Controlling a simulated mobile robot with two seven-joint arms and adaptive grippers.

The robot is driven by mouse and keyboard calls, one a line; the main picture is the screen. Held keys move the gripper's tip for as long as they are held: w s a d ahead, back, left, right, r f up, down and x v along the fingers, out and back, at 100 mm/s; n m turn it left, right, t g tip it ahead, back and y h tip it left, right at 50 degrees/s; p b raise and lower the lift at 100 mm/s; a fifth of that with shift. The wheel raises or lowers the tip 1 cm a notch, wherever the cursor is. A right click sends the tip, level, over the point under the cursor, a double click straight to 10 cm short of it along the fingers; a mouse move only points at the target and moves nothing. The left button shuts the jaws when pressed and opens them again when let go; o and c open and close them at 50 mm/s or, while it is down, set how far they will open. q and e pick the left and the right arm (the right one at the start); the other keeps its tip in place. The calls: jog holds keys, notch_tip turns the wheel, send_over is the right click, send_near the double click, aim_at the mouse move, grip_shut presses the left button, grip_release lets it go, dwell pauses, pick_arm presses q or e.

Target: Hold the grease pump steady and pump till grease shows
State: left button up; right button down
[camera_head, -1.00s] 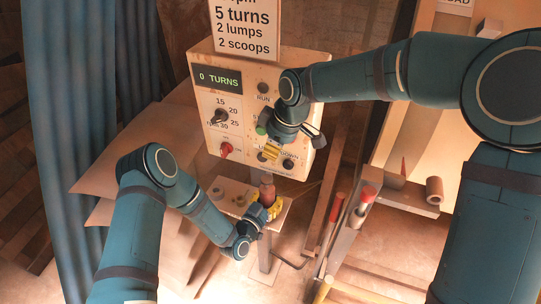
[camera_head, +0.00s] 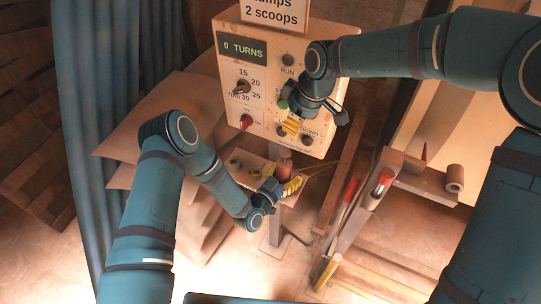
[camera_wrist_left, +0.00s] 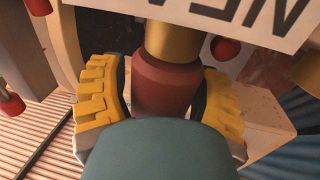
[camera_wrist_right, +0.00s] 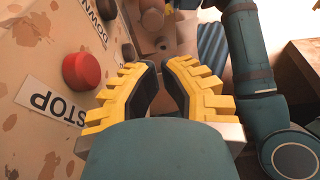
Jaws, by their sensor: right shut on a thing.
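A red-brown cylinder with a brass collar, which looks like the grease pump body (camera_head: 284,171), stands at a small bench below the control box. My left gripper (camera_head: 281,190) is open around it, with one yellow finger on each side. My right gripper (camera_head: 293,126) is in front of the lower control panel. Its fingertips (camera_wrist_right: 165,72) are close together in the right wrist view; what they hold is hidden.
The control box (camera_head: 272,85) reads 0 TURNS and carries dials and buttons. A red STOP button (camera_wrist_right: 82,71) is left of my right fingers. Red-handled tools (camera_head: 383,181) stand at a frame on the right. A blue curtain (camera_head: 90,120) hangs at the left.

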pick_arm(q)
jog(key=shift+o, duration=0.6)
jog(key=shift+r, duration=0.1)
